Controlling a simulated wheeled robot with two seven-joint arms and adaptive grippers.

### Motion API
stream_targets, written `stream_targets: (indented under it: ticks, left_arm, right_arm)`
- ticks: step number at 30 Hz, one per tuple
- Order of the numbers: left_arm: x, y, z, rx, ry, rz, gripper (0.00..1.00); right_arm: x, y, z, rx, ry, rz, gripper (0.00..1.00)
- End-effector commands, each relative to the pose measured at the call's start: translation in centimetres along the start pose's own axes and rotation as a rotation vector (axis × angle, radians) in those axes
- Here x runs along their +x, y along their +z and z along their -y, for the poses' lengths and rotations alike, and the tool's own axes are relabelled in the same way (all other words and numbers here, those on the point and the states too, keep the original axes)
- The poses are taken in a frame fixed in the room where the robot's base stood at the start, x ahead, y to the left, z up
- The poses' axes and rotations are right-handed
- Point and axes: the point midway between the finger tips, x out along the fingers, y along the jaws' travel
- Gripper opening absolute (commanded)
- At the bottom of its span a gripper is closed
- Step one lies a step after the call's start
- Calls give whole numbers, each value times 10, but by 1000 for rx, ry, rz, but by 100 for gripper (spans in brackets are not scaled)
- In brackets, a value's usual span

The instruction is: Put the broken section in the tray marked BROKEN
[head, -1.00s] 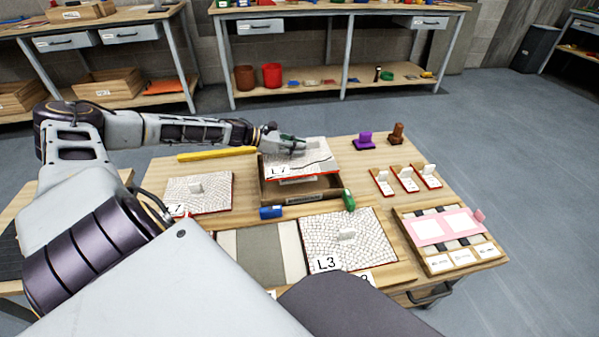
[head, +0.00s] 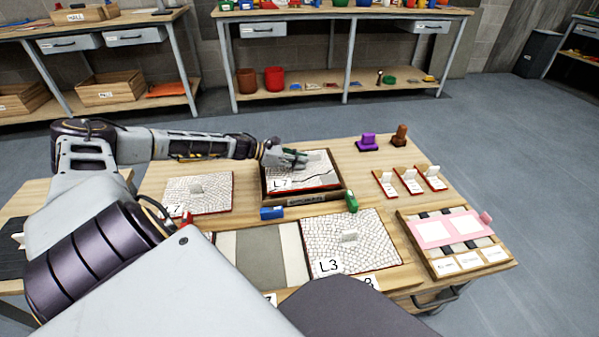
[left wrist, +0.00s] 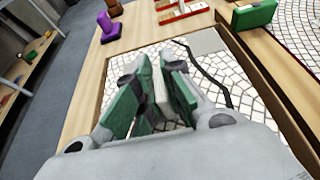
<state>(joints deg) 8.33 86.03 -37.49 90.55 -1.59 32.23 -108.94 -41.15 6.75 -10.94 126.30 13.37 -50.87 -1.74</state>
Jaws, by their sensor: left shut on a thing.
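The broken section (head: 318,174) is a white mosaic panel marked L7 with a dark crack line across it. It lies inside the brown tray (head: 308,199), whose front label is too small to read surely. My left gripper (head: 302,158) is shut on the panel's raised handle. In the left wrist view the green-padded fingers (left wrist: 153,92) close on the pale handle, and the cracked panel (left wrist: 205,70) lies below them within the wooden rim. Whether the panel rests fully on the tray floor is hard to tell. My right gripper is not in view.
A panel marked L3 (head: 352,240) lies in front, and another panel (head: 198,193) lies left. A blue block (head: 271,213) and a green block (head: 352,202) sit near the tray's front. A purple stamp-like object (head: 368,142) and small cards (head: 409,180) stand right.

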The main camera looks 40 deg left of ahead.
Motion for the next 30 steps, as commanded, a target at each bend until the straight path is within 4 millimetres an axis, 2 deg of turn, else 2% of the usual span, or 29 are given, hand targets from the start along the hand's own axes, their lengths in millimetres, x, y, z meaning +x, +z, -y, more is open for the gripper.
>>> stream_targets:
  ticks: [14,30]
  left_arm:
    - [2,-2,-1,2,0,4,0]
    - [16,-35,-1,2,0,5,0]
  right_arm:
    - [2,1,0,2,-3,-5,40]
    - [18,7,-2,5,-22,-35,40]
